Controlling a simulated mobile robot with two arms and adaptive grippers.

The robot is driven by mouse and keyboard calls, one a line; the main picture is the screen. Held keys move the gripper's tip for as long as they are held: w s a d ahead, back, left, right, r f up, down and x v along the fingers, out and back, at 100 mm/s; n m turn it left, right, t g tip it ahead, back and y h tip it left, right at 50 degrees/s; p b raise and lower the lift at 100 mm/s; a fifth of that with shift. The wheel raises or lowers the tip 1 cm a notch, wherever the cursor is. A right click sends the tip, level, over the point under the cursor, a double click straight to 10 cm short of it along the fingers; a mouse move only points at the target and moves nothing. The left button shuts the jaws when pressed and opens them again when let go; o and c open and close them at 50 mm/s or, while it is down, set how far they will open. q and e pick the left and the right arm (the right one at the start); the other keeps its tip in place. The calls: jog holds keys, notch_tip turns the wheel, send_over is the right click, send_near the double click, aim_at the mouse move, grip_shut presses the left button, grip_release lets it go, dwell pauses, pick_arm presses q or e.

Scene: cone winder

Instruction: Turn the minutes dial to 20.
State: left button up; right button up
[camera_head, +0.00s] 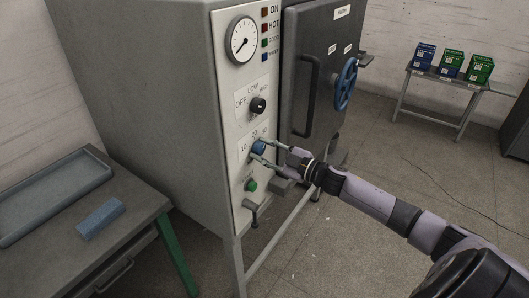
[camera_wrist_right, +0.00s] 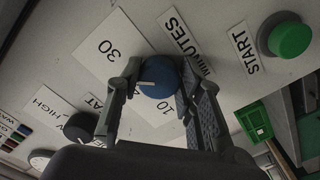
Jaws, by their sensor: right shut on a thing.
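The minutes dial (camera_head: 258,147) is a blue knob on the grey front panel, below the heat knob. My right gripper (camera_head: 261,150) has its fingers on either side of it and is shut on it. In the right wrist view the blue dial (camera_wrist_right: 158,76) sits between the two fingers. Its white pointer line points to the left of that picture, between the printed 30 and 10. The 20 mark is hidden in the wrist view; in the head view it shows small above the dial. My left gripper is not in view.
The black heat knob (camera_head: 258,105) is above, the green start button (camera_head: 251,185) below. A gauge (camera_head: 243,40) is at the top. The dark door (camera_head: 318,60) with a blue handwheel (camera_head: 346,84) is at right. A table with a tray (camera_head: 55,190) stands left.

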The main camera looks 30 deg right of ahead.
jog(key=n+b, duration=0.1)
jog(key=n, duration=0.3)
jog(key=shift+f+n, duration=0.1)
jog(key=shift+n, duration=0.2)
jog(key=shift+n+b, duration=0.7)
jog(key=shift+n, duration=1)
jog(key=o, duration=1.2)
jog(key=shift+r, duration=0.2)
jog(key=shift+c, duration=0.2)
jog(key=v, duration=1.2)
jog(key=shift+d, duration=0.1)
